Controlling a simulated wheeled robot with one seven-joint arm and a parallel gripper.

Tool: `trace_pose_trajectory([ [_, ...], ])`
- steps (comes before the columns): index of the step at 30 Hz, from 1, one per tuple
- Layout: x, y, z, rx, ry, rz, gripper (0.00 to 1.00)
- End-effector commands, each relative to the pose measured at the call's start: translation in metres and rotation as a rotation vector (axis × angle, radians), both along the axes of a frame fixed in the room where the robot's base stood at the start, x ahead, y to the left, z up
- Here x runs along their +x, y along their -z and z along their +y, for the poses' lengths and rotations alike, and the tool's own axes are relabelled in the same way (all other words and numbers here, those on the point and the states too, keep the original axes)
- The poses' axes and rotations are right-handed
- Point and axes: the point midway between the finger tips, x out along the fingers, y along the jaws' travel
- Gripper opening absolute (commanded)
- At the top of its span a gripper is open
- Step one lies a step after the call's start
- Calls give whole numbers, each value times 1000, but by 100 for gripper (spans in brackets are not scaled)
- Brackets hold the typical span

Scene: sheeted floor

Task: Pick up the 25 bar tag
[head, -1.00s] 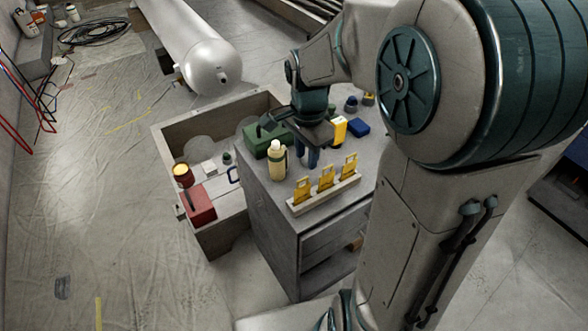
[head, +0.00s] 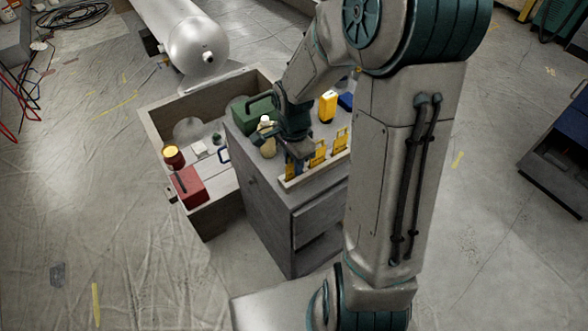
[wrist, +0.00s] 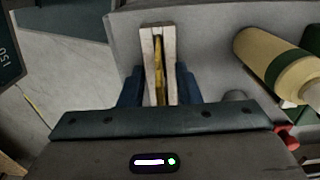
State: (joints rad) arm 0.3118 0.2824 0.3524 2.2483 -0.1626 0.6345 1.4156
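Yellow tags stand upright in a pale slotted rack (head: 316,170) along the front edge of the grey cabinet top. The middle tag (head: 318,153) and right tag (head: 340,141) show in the head view. Their markings are too small to read, so I cannot tell which is the 25 bar tag. My gripper (head: 293,168) points down at the rack's left end, by the left tag, which it partly hides. In the wrist view, my blue fingers (wrist: 158,88) are apart on either side of the rack (wrist: 147,55), with a yellow tag edge (wrist: 160,65) between them.
A cream bottle with a green band (head: 267,147) stands close to my gripper. A green box (head: 262,108), a yellow item (head: 328,106) and a blue item (head: 346,102) are behind. An open crate (head: 160,130) with a red box (head: 188,186) adjoins the cabinet at left.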

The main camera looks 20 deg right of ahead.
Motion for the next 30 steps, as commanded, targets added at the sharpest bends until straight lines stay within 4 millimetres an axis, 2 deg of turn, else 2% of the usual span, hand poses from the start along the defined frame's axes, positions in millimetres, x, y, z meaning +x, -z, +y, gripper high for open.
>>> trace_pose_trajectory([
  [1,-1,8,0,1,1,3,30],
  [4,0,16,0,0,0,1,30],
  [12,0,18,0,0,1,-1,30],
  [15,0,18,0,-1,0,-1,2],
  [16,0,18,0,-1,0,-1,0],
  [30,0,13,0,-2,-1,-2,0],
])
